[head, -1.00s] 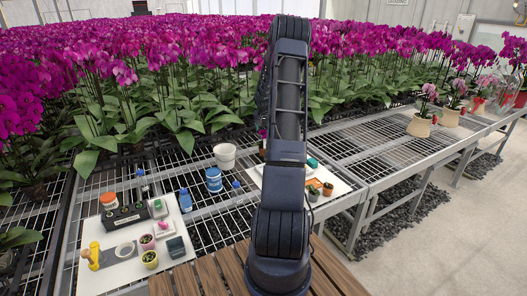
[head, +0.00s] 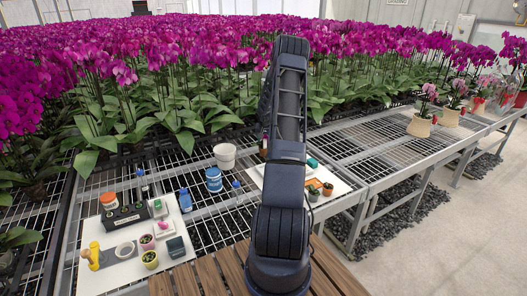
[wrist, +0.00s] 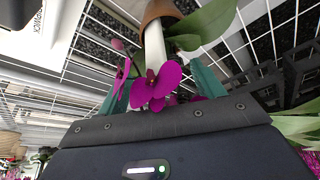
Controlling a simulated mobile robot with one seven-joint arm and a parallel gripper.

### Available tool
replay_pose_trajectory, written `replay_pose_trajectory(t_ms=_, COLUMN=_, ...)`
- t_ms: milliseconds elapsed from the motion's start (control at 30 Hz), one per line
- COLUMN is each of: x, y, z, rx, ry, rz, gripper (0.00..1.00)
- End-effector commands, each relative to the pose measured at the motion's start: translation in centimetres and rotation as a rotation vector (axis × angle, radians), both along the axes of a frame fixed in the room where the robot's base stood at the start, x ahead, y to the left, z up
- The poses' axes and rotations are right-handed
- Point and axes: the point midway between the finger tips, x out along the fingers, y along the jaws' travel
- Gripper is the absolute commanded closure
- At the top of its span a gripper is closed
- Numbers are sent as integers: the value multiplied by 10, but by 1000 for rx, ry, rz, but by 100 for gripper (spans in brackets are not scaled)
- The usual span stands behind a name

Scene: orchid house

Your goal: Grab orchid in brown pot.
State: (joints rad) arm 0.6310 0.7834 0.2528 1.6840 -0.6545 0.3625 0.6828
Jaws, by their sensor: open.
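In the wrist view, the orchid in the brown pot stands between and beyond my gripper's fingers. The brown pot (wrist: 160,10) is at the top edge, partly cut off. A pale upright part and green leaves (wrist: 207,25) show beside it, and magenta blooms (wrist: 155,88) hang close to the palm. My gripper (wrist: 160,68) is open, with one teal finger on each side of the blooms. I cannot tell whether a finger touches the plant. In the head view, my arm hides the gripper and most of this plant.
A white board (head: 105,280) with small pots and tools lies on the mesh bench at left. A blue jar (head: 213,180), blue bottle (head: 185,200) and white pot (head: 225,156) stand nearby. Another white board (head: 338,190) is right of my arm. Dense orchids fill the back.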

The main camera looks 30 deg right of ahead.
Motion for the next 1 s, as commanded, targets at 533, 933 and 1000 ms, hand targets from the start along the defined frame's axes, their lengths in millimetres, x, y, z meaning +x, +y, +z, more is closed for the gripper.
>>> replay_pose_trajectory(t_ms=533, x=0, y=0, z=1, rx=-1, ry=-1, rz=0, gripper=96)
replay_pose_trajectory(t_ms=933, x=1, y=0, z=29, rx=-2, ry=-4, rz=-1, gripper=97)
replay_pose_trajectory(t_ms=1000, x=1, y=0, z=44, rx=-2, ry=-6, rz=-1, gripper=97)
